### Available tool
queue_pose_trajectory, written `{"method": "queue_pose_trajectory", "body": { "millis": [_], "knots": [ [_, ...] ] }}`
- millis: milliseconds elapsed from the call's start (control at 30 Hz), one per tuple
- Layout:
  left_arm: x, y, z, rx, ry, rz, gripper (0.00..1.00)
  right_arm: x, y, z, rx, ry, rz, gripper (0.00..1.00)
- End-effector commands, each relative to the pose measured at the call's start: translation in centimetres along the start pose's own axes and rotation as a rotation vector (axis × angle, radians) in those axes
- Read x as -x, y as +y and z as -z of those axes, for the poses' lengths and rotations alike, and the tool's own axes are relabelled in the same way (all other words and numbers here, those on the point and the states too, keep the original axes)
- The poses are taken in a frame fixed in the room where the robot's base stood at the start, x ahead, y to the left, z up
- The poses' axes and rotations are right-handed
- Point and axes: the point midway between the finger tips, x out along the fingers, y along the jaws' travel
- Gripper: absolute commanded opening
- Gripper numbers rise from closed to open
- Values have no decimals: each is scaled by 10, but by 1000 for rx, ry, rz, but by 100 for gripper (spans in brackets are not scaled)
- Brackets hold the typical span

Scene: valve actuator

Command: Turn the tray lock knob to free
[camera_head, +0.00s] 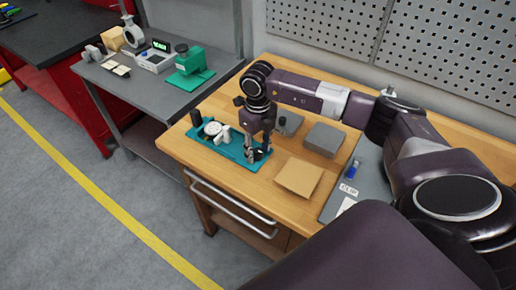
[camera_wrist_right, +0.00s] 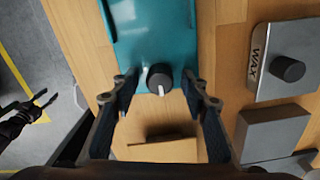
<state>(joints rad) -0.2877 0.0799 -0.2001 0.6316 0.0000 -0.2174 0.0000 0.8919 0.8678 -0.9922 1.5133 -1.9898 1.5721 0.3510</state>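A teal tray (camera_head: 233,151) lies on the wooden bench, and its end also fills the upper middle of the right wrist view (camera_wrist_right: 155,30). A round black knob (camera_wrist_right: 160,79) with a white pointer mark sits near that tray end; the mark points toward the bottom of the wrist picture. My right gripper (camera_wrist_right: 160,86) is open, one finger on each side of the knob with gaps between. In the head view my right gripper (camera_head: 258,154) points down over the tray's right end and largely hides the knob. My left gripper (camera_wrist_right: 38,105) shows small and dark at the wrist view's left edge.
A white round part (camera_head: 213,129) stands on the tray's left half. A grey block labelled WAX (camera_wrist_right: 292,62) with a black knob, another grey block (camera_head: 324,138) and a tan block (camera_head: 298,177) sit nearby. A drawer handle (camera_head: 232,203) runs along the bench front.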

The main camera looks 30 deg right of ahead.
Motion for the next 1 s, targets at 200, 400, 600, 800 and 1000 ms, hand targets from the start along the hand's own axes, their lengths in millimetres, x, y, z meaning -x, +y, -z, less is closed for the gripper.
{"method": "queue_pose_trajectory", "body": {
  "millis": [200, 400, 600, 800, 1000],
  "knots": [
    [0, 2, -12, 1, -18, -2, 40, 0, 0, 0, 0, 0, 0, 18],
    [1, 3, -22, 1, -33, -4, 40, 1, 0, 0, 0, 0, 0, 0],
    [-2, 3, -22, 1, -33, -4, 40, 0, 0, 0, 18, -1, 0, 0],
    [-13, 3, -22, 1, -31, -3, 40, -2, -1, -1, 95, -3, 1, 0],
    [-31, 3, -22, 1, -27, -3, 40, -3, 0, -2, 244, -4, 1, 0]
  ]
}}
